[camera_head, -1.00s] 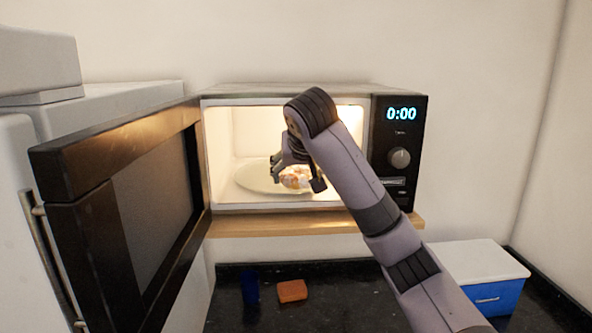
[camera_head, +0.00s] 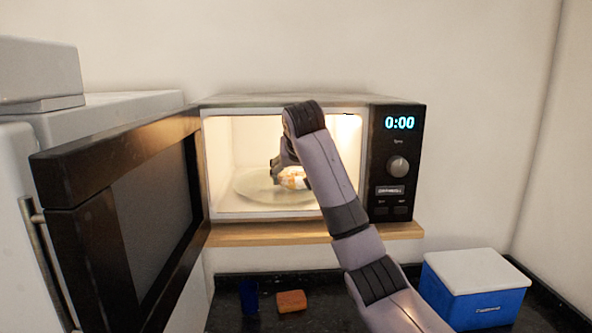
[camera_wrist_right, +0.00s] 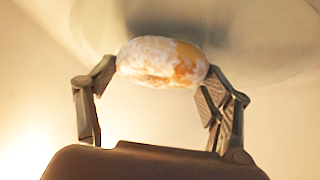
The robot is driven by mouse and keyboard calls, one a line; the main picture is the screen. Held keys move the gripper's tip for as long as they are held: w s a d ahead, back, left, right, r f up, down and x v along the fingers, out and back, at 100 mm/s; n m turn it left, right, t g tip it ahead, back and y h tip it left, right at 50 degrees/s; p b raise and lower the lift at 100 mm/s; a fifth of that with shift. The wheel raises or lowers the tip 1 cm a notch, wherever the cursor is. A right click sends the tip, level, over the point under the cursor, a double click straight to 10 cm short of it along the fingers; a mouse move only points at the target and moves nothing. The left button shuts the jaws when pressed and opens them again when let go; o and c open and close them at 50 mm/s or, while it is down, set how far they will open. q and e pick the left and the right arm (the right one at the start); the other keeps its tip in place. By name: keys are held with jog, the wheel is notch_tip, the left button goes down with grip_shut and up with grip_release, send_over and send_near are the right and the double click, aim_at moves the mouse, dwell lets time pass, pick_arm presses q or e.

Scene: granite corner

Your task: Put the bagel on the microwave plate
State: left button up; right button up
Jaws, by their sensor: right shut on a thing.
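The bagel (camera_head: 292,178), orange-brown with white patches, is inside the lit, open microwave (camera_head: 225,160). My right gripper (camera_head: 280,174) reaches in from the front right and is shut on it. In the right wrist view the bagel (camera_wrist_right: 163,62) sits between the two fingertips (camera_wrist_right: 160,75). The pale round microwave plate (camera_head: 250,188) lies on the microwave floor, beneath or just behind the bagel. I cannot tell whether the bagel touches it. My arm hides the plate's right part. My left gripper is not in view.
The microwave door (camera_head: 125,210) stands wide open at the left, beside a white fridge (camera_head: 22,170). A wooden shelf (camera_head: 250,235) carries the microwave. Below, a blue cup (camera_head: 249,297), an orange sponge-like block (camera_head: 291,301) and a blue-white box (camera_head: 475,288) stand on the dark counter.

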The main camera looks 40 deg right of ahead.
jog(key=shift+f, duration=0.2)
jog(key=o, duration=0.7)
jog(key=shift+c, duration=0.2)
jog(key=shift+r, duration=0.1)
